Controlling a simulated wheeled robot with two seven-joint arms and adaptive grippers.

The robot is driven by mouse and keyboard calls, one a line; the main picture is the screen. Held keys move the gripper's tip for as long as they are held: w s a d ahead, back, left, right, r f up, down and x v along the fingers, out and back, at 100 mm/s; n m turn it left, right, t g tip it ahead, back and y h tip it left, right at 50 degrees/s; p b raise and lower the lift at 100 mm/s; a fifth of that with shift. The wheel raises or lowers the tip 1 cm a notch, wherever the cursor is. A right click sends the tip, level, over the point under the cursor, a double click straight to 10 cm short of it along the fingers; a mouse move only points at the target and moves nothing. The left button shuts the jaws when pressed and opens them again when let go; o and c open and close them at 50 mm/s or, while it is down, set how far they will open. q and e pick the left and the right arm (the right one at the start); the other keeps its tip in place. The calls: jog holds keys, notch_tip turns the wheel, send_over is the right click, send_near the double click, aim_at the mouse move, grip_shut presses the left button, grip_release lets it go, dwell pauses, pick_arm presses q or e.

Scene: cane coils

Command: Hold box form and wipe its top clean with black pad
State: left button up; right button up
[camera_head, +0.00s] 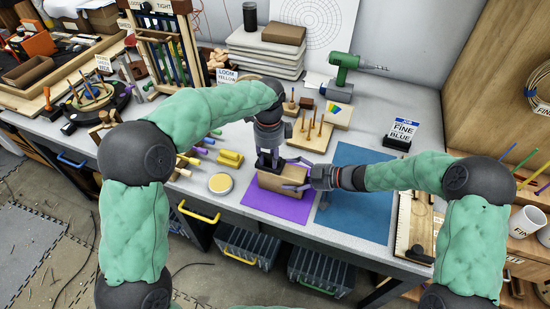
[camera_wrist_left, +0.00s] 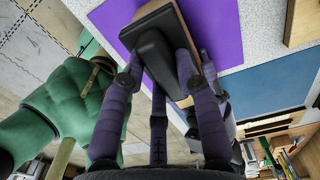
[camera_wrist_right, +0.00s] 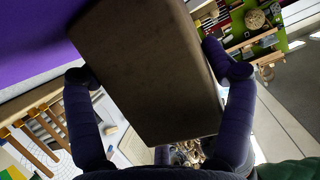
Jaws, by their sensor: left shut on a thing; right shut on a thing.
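The brown box form (camera_head: 269,184) sits on the purple mat (camera_head: 276,207) at the front of the bench. My right gripper (camera_head: 298,179) comes from the right and is shut on the box form; in the right wrist view its fingers lie on both sides of the form (camera_wrist_right: 145,65). My left gripper (camera_head: 268,158) points down from above and is shut on the black pad (camera_head: 266,163). In the left wrist view the black pad (camera_wrist_left: 156,52) lies over the top of the form (camera_wrist_left: 150,22) and hides part of it. I cannot tell whether they touch.
A blue mat (camera_head: 357,215) lies to the right of the purple mat. Wooden peg blocks (camera_head: 313,133) and a green drill (camera_head: 343,70) stand behind.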

pick_arm(q)
jog(key=shift+w+a, duration=0.2)
jog(key=shift+a, duration=0.5)
jog(key=shift+w+a, duration=0.2)
jog(key=shift+a, duration=0.5)
jog(key=shift+f, duration=0.1)
jog(key=shift+d, duration=0.15)
jog(key=shift+s+d, duration=0.25)
jog(key=shift+d, duration=0.4)
jog(key=shift+s+d, duration=0.15)
jog(key=shift+d, duration=0.4)
jog(key=shift+s+d+r, duration=0.1)
jog(key=shift+s+d, duration=0.1)
jog(key=shift+d, duration=0.4)
jog(key=shift+s+d+r, duration=0.1)
jog(key=shift+s+d, duration=0.05)
jog(key=shift+d, duration=0.45)
